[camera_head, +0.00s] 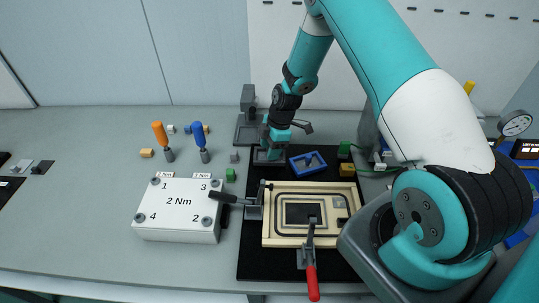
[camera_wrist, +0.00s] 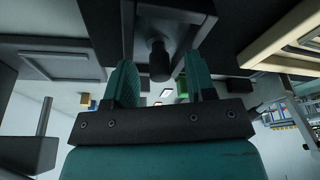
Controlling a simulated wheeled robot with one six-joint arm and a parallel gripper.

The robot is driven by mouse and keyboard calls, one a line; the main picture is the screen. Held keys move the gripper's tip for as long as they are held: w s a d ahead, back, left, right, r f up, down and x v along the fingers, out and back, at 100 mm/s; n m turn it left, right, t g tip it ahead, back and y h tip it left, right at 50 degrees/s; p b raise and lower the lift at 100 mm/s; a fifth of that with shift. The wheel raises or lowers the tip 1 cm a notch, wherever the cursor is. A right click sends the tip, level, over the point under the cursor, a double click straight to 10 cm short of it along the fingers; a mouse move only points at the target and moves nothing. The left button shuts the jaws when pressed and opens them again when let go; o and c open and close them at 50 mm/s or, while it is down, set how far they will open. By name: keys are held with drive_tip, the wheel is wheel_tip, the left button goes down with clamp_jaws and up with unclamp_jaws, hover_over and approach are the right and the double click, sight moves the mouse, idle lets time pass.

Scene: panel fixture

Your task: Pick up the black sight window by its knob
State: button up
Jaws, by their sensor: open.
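In the wrist view a black knob (camera_wrist: 159,62) stands out from a dark plate, apparently the black sight window (camera_wrist: 145,14), seated in a grey holder (camera_wrist: 203,22). My gripper (camera_wrist: 159,72) is open, with one teal finger on each side of the knob and a visible gap to both. In the head view my gripper (camera_head: 268,153) points down over a small grey holder behind the panel fixture and hides most of what lies there. The cream panel (camera_head: 270,228) lies on a black mat with a dark rectangular area in its middle.
A toggle clamp with red handle (camera_head: 312,280) and a black-handled clamp (camera_head: 226,198) hold the panel's edges. A blue frame (camera_head: 308,162) lies right of my gripper. A white 2 Nm box (camera_head: 180,225) and orange (camera_head: 160,134) and blue (camera_head: 199,134) drivers stand left.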

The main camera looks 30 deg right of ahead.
clamp_jaws()
